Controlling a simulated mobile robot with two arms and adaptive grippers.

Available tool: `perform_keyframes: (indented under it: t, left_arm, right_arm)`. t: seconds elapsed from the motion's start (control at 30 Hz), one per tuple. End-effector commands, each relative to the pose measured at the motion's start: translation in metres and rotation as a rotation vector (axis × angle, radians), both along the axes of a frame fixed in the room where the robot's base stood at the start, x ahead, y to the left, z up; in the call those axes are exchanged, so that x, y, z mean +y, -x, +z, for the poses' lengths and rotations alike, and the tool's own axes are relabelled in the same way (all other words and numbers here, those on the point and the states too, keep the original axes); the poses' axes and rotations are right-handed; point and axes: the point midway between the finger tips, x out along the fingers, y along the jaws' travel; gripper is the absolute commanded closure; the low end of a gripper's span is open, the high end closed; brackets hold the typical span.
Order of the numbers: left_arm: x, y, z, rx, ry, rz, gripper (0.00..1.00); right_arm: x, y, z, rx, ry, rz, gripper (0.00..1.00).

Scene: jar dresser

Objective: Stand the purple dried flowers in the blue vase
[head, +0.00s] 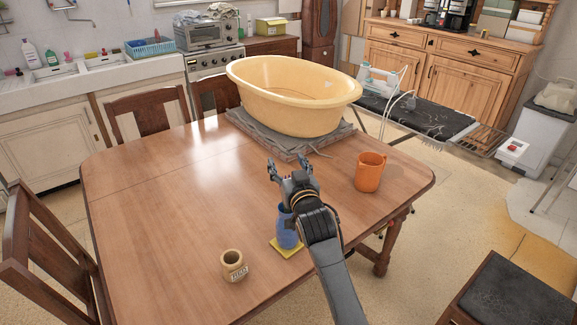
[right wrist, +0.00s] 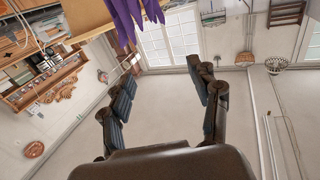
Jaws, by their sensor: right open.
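The blue vase (head: 286,232) stands upright on a small yellow pad (head: 285,249) near the front of the table. My right gripper (head: 289,166) is open and empty, in the air above and just beyond the vase; my wrist hides part of the vase. In the right wrist view my right gripper (right wrist: 166,80) has its fingers spread with nothing between them. Purple pointed strips (right wrist: 128,16), perhaps the dried flowers, show at the top edge of that view, outside the fingers. I cannot make out purple flowers in the head view. My left gripper is not in view.
A small beige jar (head: 233,266) stands left of the vase on the wooden table (head: 150,215). An orange mug (head: 369,173) stands to the right. The table's left half is clear.

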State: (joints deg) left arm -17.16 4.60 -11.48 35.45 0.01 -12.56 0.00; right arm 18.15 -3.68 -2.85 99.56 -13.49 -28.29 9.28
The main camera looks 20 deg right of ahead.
Motion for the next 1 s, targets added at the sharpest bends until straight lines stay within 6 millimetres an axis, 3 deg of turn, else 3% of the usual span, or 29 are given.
perform_keyframes:
  t: [0.17, 0.63, 0.8, 1.0]
  left_arm:
    - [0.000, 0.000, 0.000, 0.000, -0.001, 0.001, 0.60]
    - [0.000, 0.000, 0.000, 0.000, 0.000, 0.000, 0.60]
    - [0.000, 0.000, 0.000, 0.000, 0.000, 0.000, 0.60]
    - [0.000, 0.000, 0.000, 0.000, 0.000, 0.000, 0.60]
  right_arm:
    - [0.001, 0.013, -0.001, 0.001, 0.000, 0.000, 0.38]
    - [0.005, 0.103, -0.001, 0.002, -0.001, 0.000, 0.38]
    - [0.005, 0.118, -0.001, 0.002, 0.000, 0.000, 0.38]
    - [0.005, 0.120, 0.000, 0.000, 0.000, 0.000, 0.38]
